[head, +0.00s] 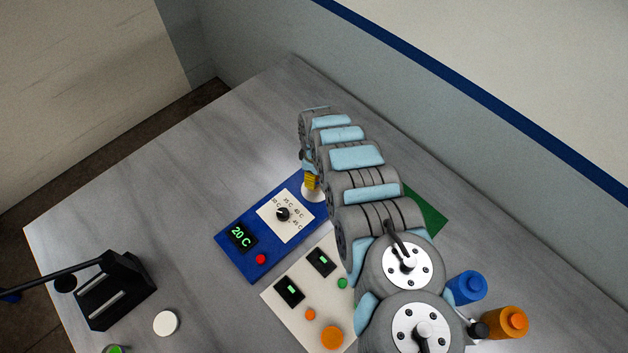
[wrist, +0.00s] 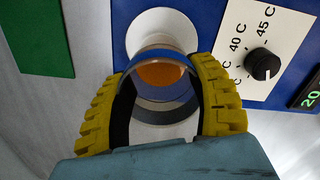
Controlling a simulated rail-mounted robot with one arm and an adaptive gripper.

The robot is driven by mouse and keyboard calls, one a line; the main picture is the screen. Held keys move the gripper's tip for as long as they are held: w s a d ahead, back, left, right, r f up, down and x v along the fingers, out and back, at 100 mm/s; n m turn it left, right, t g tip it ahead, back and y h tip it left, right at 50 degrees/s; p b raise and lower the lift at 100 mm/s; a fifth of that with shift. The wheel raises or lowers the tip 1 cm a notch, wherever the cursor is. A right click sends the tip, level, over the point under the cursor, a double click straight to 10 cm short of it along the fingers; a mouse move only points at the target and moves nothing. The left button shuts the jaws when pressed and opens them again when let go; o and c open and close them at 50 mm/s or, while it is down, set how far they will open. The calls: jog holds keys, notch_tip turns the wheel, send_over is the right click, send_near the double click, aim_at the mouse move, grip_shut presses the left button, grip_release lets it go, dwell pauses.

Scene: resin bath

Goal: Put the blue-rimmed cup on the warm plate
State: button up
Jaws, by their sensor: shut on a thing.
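The blue-rimmed cup (wrist: 160,62) shows in the wrist view with orange contents inside. My gripper (wrist: 155,85) has its two yellow fingers closed around the cup's sides. A white round plate (wrist: 160,22) lies on the blue warmer unit, just beyond the cup and partly covered by it. I cannot tell whether the cup touches it. In the head view the white plate (head: 313,195) is at the unit's right corner, under my gripper (head: 311,183). My arm hides the cup there. The blue unit (head: 238,268) has a dial and a display reading 20 C.
A pale panel (head: 276,290) with two displays and buttons lies in front of the blue unit. A green mat (head: 430,212) is right of my arm. Blue (head: 468,287) and orange (head: 507,322) bottles stand at the right. A black stand (head: 117,288) and white disc (head: 166,323) are at the left.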

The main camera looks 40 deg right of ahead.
jog(key=shift+s+a+f+b, duration=0.15)
jog(key=shift+f+b, duration=0.1)
jog(key=shift+f, duration=0.35)
jog(key=shift+s+d+f+b, duration=0.1)
jog(key=shift+f+b, duration=0.15)
jog(key=shift+f, duration=0.35)
jog(key=shift+r, duration=0.15)
jog(key=shift+w, duration=0.1)
jog(key=o, duration=0.5)
jog(key=shift+f, duration=0.2)
jog(key=o, duration=0.5)
jog(key=shift+c, duration=0.2)
jog(key=shift+r, duration=0.15)
